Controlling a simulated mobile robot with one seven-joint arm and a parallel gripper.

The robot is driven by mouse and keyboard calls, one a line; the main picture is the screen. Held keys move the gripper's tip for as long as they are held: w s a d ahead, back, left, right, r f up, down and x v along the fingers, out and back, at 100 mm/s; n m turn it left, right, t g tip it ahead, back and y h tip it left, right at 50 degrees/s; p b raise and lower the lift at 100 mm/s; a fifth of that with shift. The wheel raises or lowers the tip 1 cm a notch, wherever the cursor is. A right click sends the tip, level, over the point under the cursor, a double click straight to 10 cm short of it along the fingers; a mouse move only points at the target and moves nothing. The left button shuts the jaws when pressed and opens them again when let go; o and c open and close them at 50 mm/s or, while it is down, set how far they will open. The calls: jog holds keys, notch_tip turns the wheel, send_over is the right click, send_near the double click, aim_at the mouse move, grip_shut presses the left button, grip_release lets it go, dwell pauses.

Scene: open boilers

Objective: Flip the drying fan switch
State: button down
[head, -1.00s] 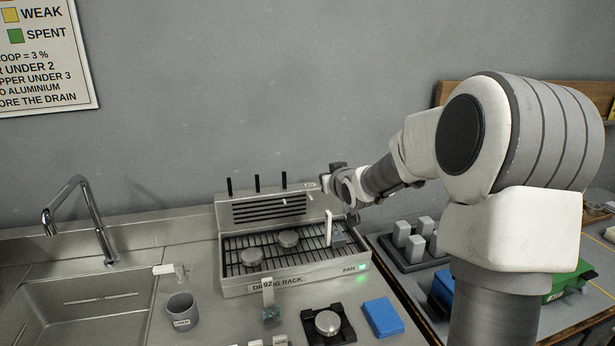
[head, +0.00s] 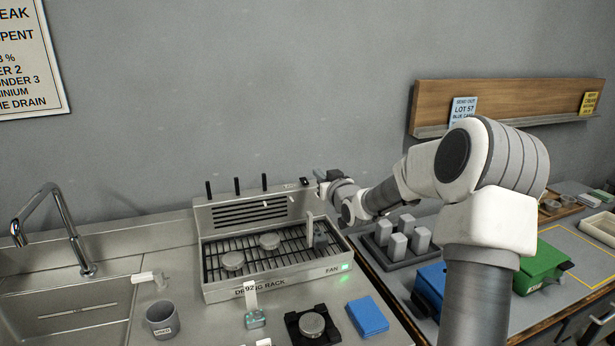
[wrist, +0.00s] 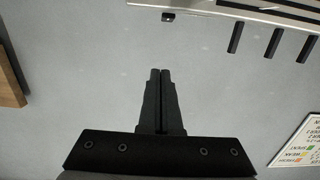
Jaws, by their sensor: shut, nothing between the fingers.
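The drying rack (head: 272,282) is a steel unit with a wire grid and a slotted back housing (head: 250,213). A small black switch (head: 304,182) sits at the housing's top right end; a small black part there also shows in the wrist view (wrist: 168,17). The switch's position is too small to tell. A green light (head: 346,267) glows beside the FAN label on the rack's front. My gripper (head: 320,175) is shut and empty, just right of the switch and apart from it. Its closed fingers point toward the housing in the wrist view (wrist: 160,72).
Three black pegs (head: 237,186) rise from the housing. Round metal pieces (head: 269,241) lie on the grid. A grey cup (head: 162,318), a black scale-like block (head: 311,326) and a blue block (head: 368,316) stand in front. A sink (head: 75,308) is left; a wooden shelf (head: 510,100) is right.

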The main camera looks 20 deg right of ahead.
jog(key=p, duration=0.1)
send_over(307, 181)
jog(key=s, duration=0.1)
jog(key=shift+f, duration=0.45)
jog(key=shift+w+f, duration=0.25)
jog(key=shift+f, duration=0.95)
jog(key=shift+w+f, duration=0.1)
jog(key=shift+f, duration=0.7)
jog(key=shift+w+g+p, duration=0.25)
jog(key=shift+g+p, duration=0.55)
jog(key=shift+g, duration=0.1)
jog(key=shift+f, duration=0.35)
jog(key=shift+w+r, duration=0.15)
jog(key=shift+r, duration=2.15)
jog(key=r+v, duration=0.1)
jog(key=v, duration=0.8)
jog(key=shift+b, duration=0.4)
